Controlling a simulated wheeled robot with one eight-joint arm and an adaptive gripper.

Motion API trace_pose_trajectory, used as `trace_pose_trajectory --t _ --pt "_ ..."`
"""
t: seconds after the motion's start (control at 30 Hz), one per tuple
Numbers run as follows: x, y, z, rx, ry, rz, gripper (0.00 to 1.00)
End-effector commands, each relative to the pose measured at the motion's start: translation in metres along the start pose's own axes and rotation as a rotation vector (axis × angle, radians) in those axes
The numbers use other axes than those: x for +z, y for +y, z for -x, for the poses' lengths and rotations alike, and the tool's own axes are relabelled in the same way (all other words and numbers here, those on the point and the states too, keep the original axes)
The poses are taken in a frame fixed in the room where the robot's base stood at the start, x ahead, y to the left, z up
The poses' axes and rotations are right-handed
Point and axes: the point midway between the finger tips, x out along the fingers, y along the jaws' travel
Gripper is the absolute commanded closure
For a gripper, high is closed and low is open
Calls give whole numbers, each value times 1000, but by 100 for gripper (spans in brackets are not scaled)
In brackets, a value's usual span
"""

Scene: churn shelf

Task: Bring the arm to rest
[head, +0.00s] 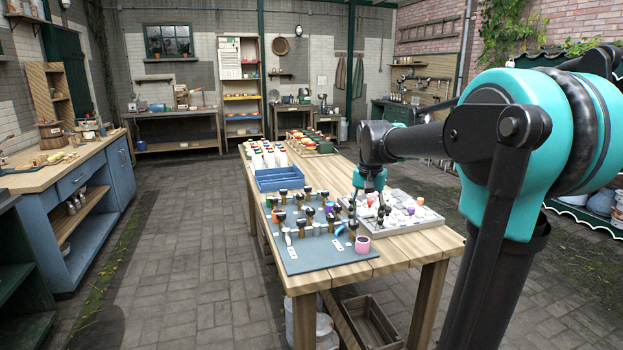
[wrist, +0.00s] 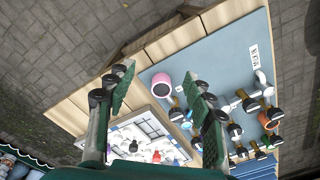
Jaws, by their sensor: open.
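My gripper (head: 368,205) is at the end of the raised arm, over the wooden table (head: 400,257). In the wrist view its two fingers (wrist: 155,105) are spread wide apart, with nothing between them but the view of the table below. It hangs above the border between a grey-blue mat (head: 310,259) and a white tray (head: 440,219). A pink cup (head: 362,245) stands at the mat's near right edge, close to the gripper in the head view. It also shows between the fingers in the wrist view (wrist: 161,88). How high the gripper is above the items is hard to tell.
Several black-topped items stand crowded on the mat. A blue crate (head: 279,180) and several white bottles are farther back on the table. A blue workbench (head: 85,205) stands at the left. The paved floor (head: 190,250) between them is clear.

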Motion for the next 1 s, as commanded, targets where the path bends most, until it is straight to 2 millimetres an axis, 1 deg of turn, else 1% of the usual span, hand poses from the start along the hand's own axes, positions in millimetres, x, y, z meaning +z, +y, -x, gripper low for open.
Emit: trace_pose_trajectory --t 0.17,0.27,0.37,0.47,0.57,0.6,0.7,0.83,0.9,1.0 --pt "17 15 -26 -18 35 50 47" --pt "31 26 -46 -30 63 90 47" --pt "49 39 -69 -43 97 137 47" --pt "73 56 -98 -56 142 196 47" --pt "106 79 -134 -67 199 270 47" --pt "120 88 -148 -70 224 301 47" --pt "150 105 -175 -73 274 365 47" --pt "172 118 -195 -72 313 413 47" --pt "177 121 -199 -72 322 425 47" --pt "178 122 -200 -72 324 427 47"
